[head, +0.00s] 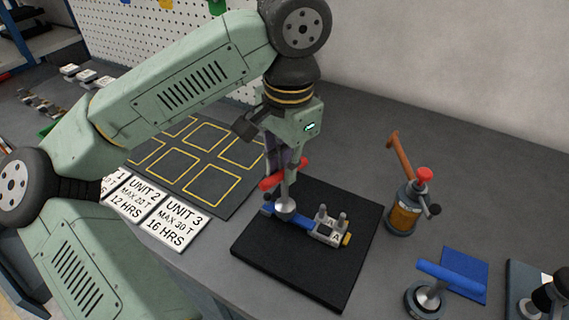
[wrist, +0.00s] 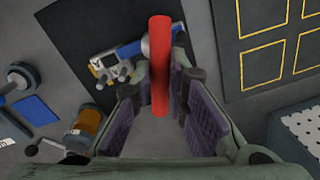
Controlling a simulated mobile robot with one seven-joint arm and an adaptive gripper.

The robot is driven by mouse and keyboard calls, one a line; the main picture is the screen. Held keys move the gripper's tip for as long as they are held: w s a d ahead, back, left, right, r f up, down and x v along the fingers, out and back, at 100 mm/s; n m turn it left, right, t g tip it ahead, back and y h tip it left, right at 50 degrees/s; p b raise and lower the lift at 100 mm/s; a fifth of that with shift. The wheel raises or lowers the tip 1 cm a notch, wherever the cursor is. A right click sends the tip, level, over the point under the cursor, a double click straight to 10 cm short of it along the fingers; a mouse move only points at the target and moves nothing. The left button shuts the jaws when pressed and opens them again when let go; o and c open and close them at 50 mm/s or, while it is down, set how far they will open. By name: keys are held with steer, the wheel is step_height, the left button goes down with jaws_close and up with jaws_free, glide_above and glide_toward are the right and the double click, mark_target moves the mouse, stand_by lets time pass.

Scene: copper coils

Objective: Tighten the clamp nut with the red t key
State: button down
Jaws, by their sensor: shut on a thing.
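The red T key (head: 269,183) is upright, its red crossbar between my gripper's fingers and its grey bell-shaped lower end (head: 285,206) down at the blue bar of the clamp (head: 304,223). My gripper (head: 285,165) points down and is shut on the key. In the wrist view the red crossbar (wrist: 160,65) runs between the purple finger pads. The clamp has a grey block (head: 325,235) with two posts, "A" marks and a yellow end. It lies on a black mat (head: 283,262). The clamp nut is hidden, so I cannot tell whether the key is seated on it.
An amber canister with a red knob and orange handle (head: 403,215) stands right of the mat. A blue T key (head: 455,274) stands in a round holder near a blue pad. Label cards (head: 174,222) and a yellow-outlined mat (head: 235,199) lie left. The back right bench is clear.

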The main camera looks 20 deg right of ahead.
steer(key=shift+r+n, duration=0.1)
steer(key=shift+n, duration=0.2)
steer(key=shift+r+p, duration=0.55)
steer(key=shift+r, duration=2.45)
steer(key=shift+s, duration=0.1)
